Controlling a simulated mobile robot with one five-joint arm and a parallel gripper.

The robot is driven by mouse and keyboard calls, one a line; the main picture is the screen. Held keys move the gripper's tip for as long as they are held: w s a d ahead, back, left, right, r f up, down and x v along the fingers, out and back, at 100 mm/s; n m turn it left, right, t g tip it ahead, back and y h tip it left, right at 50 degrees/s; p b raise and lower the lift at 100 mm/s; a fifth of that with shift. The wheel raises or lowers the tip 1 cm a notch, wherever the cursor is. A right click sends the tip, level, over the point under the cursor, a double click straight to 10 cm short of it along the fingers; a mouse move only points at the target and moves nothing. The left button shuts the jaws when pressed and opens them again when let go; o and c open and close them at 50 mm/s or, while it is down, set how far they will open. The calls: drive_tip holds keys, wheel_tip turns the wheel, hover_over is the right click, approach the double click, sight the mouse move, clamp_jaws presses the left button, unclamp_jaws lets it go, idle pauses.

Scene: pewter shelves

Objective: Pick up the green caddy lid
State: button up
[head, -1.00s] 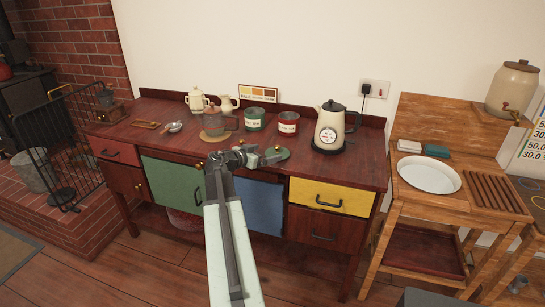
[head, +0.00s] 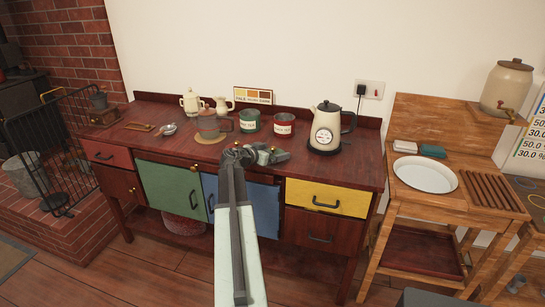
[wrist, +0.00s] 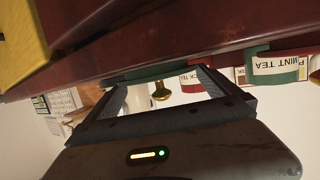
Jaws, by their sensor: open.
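The green caddy lid, with its brass knob, lies on the dark red counter. In the wrist view, which is upside down, the lid's knob (wrist: 160,92) shows between the two jaws, with a thin green edge of the lid (wrist: 150,74) beside it. In the head view my gripper (head: 272,156) covers most of the lid. My gripper is open and low at the counter's front edge; it also shows in the wrist view (wrist: 165,88). I cannot tell whether a jaw touches the lid. The green caddy (head: 250,121), labelled mint tea in the wrist view (wrist: 275,66), stands behind.
A red caddy (head: 284,125) stands right of the green one. A cream kettle (head: 325,126) is to the right on the counter (head: 360,165). Bare counter lies in front of the kettle.

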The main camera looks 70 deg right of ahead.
drive_tip(key=shift+a, duration=0.1)
drive_tip(key=c, duration=1.6)
drive_tip(key=shift+s, duration=0.1)
drive_tip(key=shift+r, duration=0.1)
